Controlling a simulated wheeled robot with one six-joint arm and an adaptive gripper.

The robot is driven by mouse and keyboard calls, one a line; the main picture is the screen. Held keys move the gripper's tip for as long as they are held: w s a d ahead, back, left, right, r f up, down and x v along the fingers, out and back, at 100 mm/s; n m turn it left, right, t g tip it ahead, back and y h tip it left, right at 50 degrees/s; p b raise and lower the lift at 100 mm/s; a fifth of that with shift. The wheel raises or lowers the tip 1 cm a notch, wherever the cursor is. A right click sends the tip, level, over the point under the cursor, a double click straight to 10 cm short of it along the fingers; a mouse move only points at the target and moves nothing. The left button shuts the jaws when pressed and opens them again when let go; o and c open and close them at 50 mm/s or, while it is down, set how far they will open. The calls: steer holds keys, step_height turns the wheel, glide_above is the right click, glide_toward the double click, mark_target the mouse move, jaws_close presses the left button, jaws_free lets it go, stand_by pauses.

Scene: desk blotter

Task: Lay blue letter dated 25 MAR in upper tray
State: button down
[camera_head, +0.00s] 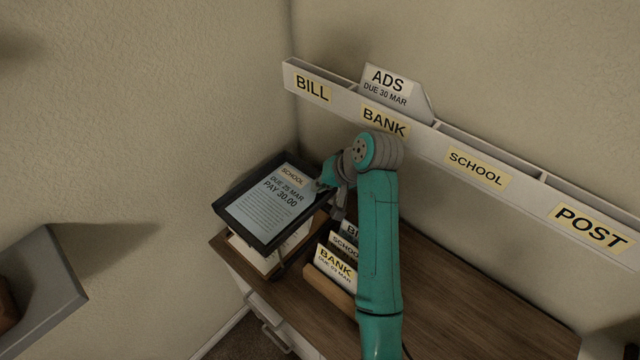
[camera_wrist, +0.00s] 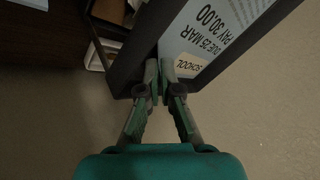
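The blue letter (camera_head: 270,203) reads SCHOOL, DUE 25 MAR, PAY 30.00. It lies face up over the black upper tray (camera_head: 262,246), within its rim in the head view. It also shows in the wrist view (camera_wrist: 222,32), with its SCHOOL label close to my fingertips. My gripper (camera_head: 325,182) is at the letter's right edge, by the tray rim. In the wrist view my fingertips (camera_wrist: 160,72) are close together at the letter's label end. Whether they still pinch its edge is not clear.
A lower tray (camera_head: 270,254) with papers sits beneath. A wooden rack (camera_head: 330,289) holds several letters, BANK in front. A wall rack (camera_head: 425,140) has BILL, BANK, SCHOOL and POST slots, with an ADS letter (camera_head: 390,88) standing in it. The desktop (camera_head: 450,290) is clear at right.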

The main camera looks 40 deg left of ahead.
steer(key=shift+f, duration=0.1)
steer(key=c, duration=1.6)
jaws_free()
steer(key=v, duration=1.2)
